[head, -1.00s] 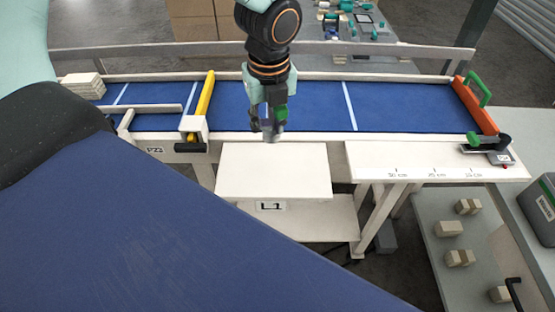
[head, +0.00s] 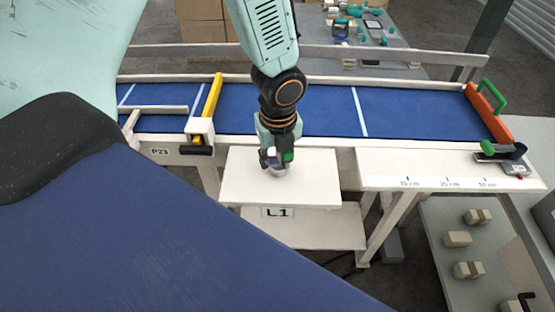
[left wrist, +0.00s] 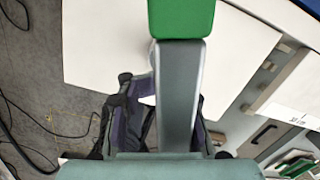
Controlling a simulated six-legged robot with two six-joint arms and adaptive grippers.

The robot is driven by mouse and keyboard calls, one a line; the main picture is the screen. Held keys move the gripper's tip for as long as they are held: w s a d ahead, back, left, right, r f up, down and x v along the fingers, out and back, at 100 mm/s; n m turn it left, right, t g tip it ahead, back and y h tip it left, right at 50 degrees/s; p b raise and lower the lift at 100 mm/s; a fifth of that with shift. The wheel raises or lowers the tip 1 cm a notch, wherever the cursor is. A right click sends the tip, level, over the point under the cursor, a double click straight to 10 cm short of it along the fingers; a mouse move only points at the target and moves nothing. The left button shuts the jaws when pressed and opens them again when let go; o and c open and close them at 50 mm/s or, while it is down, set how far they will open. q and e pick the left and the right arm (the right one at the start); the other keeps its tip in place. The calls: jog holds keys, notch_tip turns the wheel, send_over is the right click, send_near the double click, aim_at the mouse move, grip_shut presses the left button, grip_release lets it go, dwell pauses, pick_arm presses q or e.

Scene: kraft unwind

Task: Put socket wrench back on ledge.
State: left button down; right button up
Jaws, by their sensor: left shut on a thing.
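My left gripper (head: 275,163) is shut on the socket wrench, over the back part of the white ledge (head: 305,188) labelled L1. In the head view the wrench shows only as a small grey and green piece (head: 288,156) at the fingers. In the left wrist view a grey bar with a green end, which looks like the wrench (left wrist: 180,90), runs up between the dark fingers (left wrist: 160,125), with the white ledge (left wrist: 105,45) behind it. I cannot tell whether the wrench touches the ledge. My right gripper is not in view.
A blue conveyor (head: 320,108) with a yellow bar (head: 213,97) and an orange stop (head: 488,112) lies behind the ledge. The ledge's visible top is otherwise bare.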

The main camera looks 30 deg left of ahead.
pick_arm(q)
jog(key=shift+d, duration=0.15)
jog(key=c, duration=1.2)
grip_release()
jog(key=shift+s+r, duration=0.1)
jog(key=shift+s, duration=0.2)
jog(key=shift+o, duration=0.9)
jog(key=shift+w, duration=0.25)
jog(key=shift+r, duration=0.35)
jog(key=r, duration=0.3)
jog(key=r+p, duration=0.1)
jog(key=r, duration=0.3)
jog(key=s+r+p, duration=0.1)
jog(key=r, duration=0.2)
jog(key=shift+d+r, duration=0.15)
jog(key=shift+d, duration=0.15)
jog(key=shift+s+r, duration=0.1)
jog(key=shift+r, duration=0.45)
